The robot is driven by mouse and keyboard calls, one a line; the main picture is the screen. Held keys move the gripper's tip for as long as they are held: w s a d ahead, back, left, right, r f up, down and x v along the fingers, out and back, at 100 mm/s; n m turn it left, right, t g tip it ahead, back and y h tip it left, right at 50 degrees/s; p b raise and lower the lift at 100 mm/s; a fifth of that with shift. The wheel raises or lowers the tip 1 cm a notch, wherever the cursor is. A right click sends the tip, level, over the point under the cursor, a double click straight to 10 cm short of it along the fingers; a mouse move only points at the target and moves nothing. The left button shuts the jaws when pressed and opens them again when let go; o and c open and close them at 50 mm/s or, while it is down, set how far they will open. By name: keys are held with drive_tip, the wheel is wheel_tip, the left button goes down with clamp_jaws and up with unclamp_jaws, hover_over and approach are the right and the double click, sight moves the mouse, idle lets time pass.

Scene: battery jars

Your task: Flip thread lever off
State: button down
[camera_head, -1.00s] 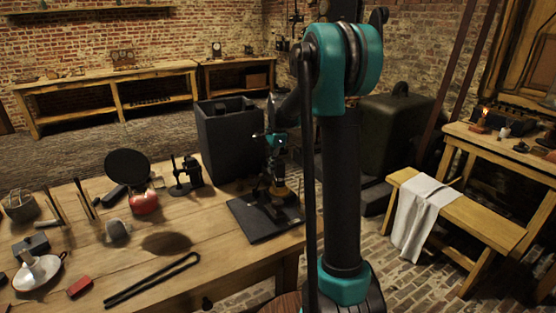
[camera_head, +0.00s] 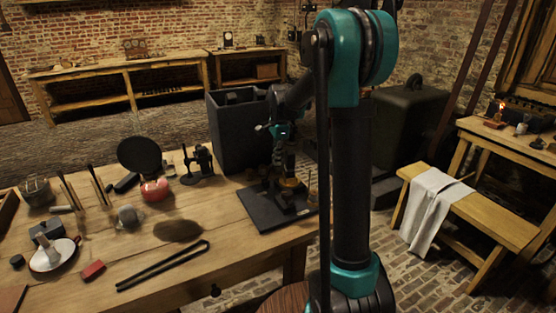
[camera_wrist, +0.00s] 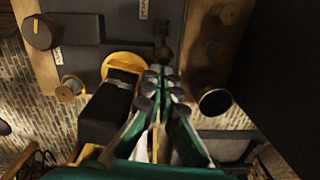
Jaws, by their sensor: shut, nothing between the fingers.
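A dark device with a flat black base (camera_head: 262,211) stands at the right end of the wooden table. In the wrist view its dark panel (camera_wrist: 95,22) carries small pale labels too blurred to read. A small dark lever-like stem with a round end (camera_wrist: 163,52) stands by the upper label; I cannot confirm that it is the thread lever. My gripper (camera_wrist: 160,76) points at the panel, shut and empty, its tips just below that stem. Whether they touch it I cannot tell. In the head view my arm partly hides the device.
A yellow ring with a black block (camera_wrist: 112,100) lies left of my fingers, and a dark cylinder (camera_wrist: 214,98) right of them. A tall dark box (camera_head: 238,140) stands behind the device. A red round object (camera_head: 155,190) and black tongs (camera_head: 165,266) lie left on the table.

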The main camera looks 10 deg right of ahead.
sight(270, 166)
drive_tip(key=shift+s+a+r, duration=0.1)
drive_tip(key=shift+a, duration=0.15)
drive_tip(key=shift+s+a+r+t+h, duration=0.2)
drive_tip(key=shift+a+h, duration=0.4)
drive_tip(key=shift+h, duration=0.1)
drive_tip(key=shift+s+a+r+t+h, duration=0.15)
drive_tip(key=shift+a+t+h, duration=0.05)
drive_tip(key=shift+a+h, duration=0.45)
drive_tip(key=a+h, duration=0.1)
drive_tip(key=s+a+h, duration=0.1)
drive_tip(key=a, duration=0.1)
drive_tip(key=shift+s+a+t, duration=0.1)
drive_tip(key=shift+a+t, duration=0.15)
drive_tip(key=shift+t, duration=0.15)
drive_tip(key=shift+d, duration=0.15)
drive_tip(key=shift+w+d+f, duration=0.2)
drive_tip(key=shift+d+f, duration=0.15)
drive_tip(key=shift+d, duration=0.2)
